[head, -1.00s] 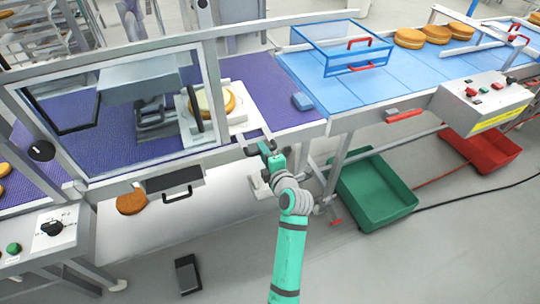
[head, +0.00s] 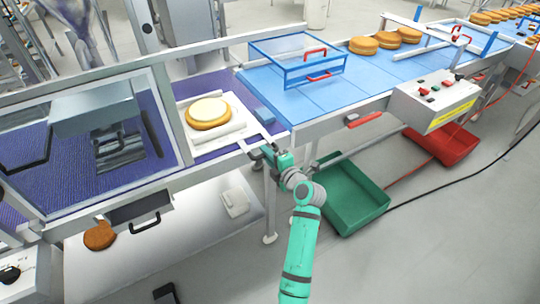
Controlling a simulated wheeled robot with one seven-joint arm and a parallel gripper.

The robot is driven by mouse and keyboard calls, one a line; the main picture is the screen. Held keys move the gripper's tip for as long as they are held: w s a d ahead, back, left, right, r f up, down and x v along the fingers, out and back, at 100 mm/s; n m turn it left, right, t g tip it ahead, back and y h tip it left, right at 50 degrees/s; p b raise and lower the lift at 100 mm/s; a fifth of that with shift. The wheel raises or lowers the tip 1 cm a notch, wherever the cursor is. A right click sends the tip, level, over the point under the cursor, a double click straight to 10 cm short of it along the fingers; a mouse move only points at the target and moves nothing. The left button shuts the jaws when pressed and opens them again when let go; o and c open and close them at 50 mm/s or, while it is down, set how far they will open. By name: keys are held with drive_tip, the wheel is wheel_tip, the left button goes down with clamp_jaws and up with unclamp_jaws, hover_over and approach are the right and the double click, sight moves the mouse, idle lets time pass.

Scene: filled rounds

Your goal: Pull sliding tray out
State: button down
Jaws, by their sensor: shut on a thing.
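The sliding tray (head: 236,130) is a white flat plate on the purple belt, just right of the clear guard's frame post. A grey handle at the tray's right front corner reaches toward the front rail. My gripper (head: 267,150) is shut on this handle, at the front rail. The fingers are small in view, and their exact contact is partly hidden.
The clear guard (head: 95,135) covers the press at left. A blue conveyor (head: 330,95) with a clear-lidded blue frame continues right. A green bin (head: 350,195) and red bin (head: 440,145) stand below.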

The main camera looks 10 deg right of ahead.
drive_tip(key=shift+w+d, duration=0.1)
drive_tip(key=shift+d, duration=0.2)
drive_tip(key=c, duration=1.7)
unclamp_jaws()
drive_tip(key=shift+f, duration=0.1)
drive_tip(key=shift+a, duration=0.1)
drive_tip(key=v, duration=1)
drive_tip(key=shift+s, duration=0.4)
